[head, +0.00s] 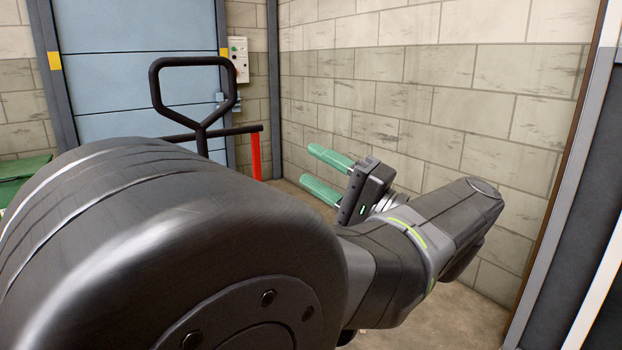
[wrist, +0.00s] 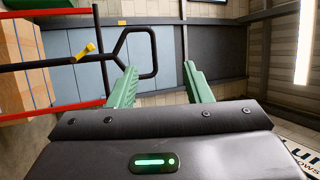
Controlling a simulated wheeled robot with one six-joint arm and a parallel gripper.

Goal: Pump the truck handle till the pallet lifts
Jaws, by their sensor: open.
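The truck handle (head: 194,92), a black looped bar on a forked stem, stands upright left of centre in the head view. It also shows in the wrist view (wrist: 155,52), beyond the fingers and mostly left of the gap between them. My gripper (head: 325,174) has two green fingers, spread apart with nothing between them. In the head view it is to the right of the handle and apart from it. The gripper also shows in the wrist view (wrist: 158,80). The truck's lower body and the pallet are hidden behind my arm in the head view.
A black horizontal bar (head: 232,131) with a red post (head: 255,158) is behind the handle. A blue door (head: 135,62) and a wall control box (head: 239,60) are at the back. A block wall (head: 440,100) is to the right. A green bin (head: 22,172) is at left.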

